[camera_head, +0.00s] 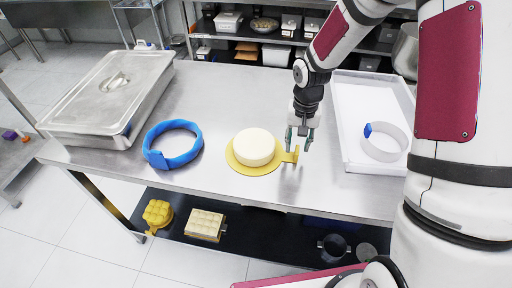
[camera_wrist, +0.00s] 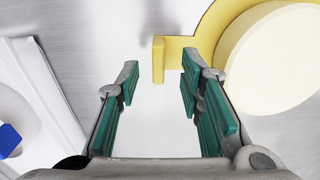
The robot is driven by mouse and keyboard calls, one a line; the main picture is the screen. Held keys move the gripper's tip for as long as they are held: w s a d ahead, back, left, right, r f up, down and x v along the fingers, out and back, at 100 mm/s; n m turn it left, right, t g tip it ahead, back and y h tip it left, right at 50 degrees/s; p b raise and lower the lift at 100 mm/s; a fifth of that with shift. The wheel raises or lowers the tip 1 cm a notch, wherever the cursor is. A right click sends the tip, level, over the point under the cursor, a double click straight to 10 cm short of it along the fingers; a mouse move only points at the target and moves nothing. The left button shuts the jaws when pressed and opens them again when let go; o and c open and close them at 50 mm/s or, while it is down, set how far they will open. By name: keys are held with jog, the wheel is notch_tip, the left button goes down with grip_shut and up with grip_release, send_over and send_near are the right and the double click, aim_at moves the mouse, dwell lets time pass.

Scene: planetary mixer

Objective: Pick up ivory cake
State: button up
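The ivory cake (camera_head: 254,147) is a round, pale, low cylinder resting on a yellow round board (camera_head: 244,166) with a tab handle (camera_head: 291,155) on its right side. My gripper (camera_head: 300,145) points down just right of the tab, above the steel table. In the wrist view, my gripper (camera_wrist: 160,105) is open and empty, with its green-padded fingers apart. The tab (camera_wrist: 158,60) shows just beyond the fingertips, and the ivory cake (camera_wrist: 285,60) is at the upper right. I cannot tell how high the fingertips are above the table.
A blue ring (camera_head: 172,145) and a lidded steel pan (camera_head: 112,90) are left on the table (camera_head: 215,95). A white tray (camera_head: 352,115) with a pale ring (camera_head: 384,143) is on the right. Several items are on the lower shelf (camera_head: 270,225).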

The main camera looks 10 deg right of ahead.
aim_at(297, 149)
jog(key=shift+d+f, duration=0.1)
jog(key=shift+f, duration=1.8)
jog(key=shift+c, duration=0.3)
grip_shut()
jog(key=shift+r, duration=0.1)
